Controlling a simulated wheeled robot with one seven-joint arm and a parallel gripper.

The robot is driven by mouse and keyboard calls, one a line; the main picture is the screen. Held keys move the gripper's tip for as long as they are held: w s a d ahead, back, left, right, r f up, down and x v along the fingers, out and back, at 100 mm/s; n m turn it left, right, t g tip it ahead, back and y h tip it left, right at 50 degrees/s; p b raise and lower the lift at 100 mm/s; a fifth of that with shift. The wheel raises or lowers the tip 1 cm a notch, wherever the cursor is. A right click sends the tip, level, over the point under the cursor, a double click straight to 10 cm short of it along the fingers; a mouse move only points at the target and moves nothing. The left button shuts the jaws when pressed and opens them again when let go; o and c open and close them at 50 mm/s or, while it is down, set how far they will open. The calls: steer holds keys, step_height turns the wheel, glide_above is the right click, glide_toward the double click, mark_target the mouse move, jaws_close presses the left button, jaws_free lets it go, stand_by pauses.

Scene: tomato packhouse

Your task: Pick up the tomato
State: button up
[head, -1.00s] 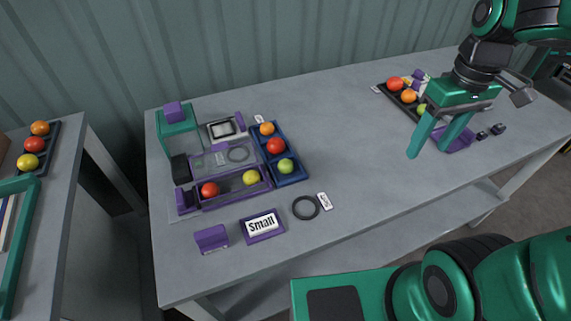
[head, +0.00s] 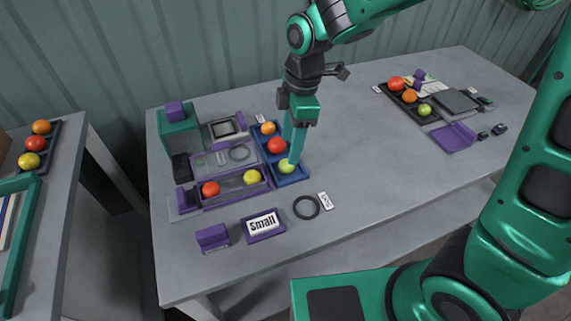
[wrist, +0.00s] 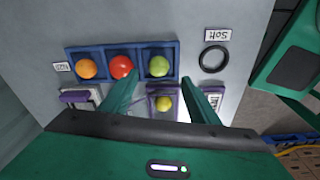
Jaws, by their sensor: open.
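A blue tray (head: 301,175) on the table holds an orange tomato (head: 268,128), a red tomato (head: 277,146) and a green tomato (head: 286,167), each in its own compartment. My gripper (head: 290,158) is open and points down above the tray's green end. In the wrist view the tray (wrist: 98,49) shows beyond my open fingers (wrist: 160,76), with the green tomato (wrist: 159,66) roughly between the fingertips. I cannot tell how far the tips are above it. A red tomato (head: 211,189) and a yellow tomato (head: 252,177) sit in purple bins beside the tray.
A purple "Small" sign (head: 262,225), a dark ring (head: 306,207) and a purple block (head: 212,237) stand at the front. A green-and-purple device (head: 180,130) stands at the left. A dark tray (head: 421,117) of tomatoes lies right. The table's middle is clear.

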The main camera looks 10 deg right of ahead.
mark_target(287, 166)
steer(key=shift+w+a+f, duration=0.1)
steer(key=shift+a+f, duration=0.1)
steer(key=shift+f, duration=1.45)
steer(key=shift+w+a+f, duration=0.1)
steer(key=shift+a+f, duration=0.05)
steer(key=shift+f, duration=1.45)
steer(key=shift+c, duration=0.5)
steer(key=c, duration=0.7)
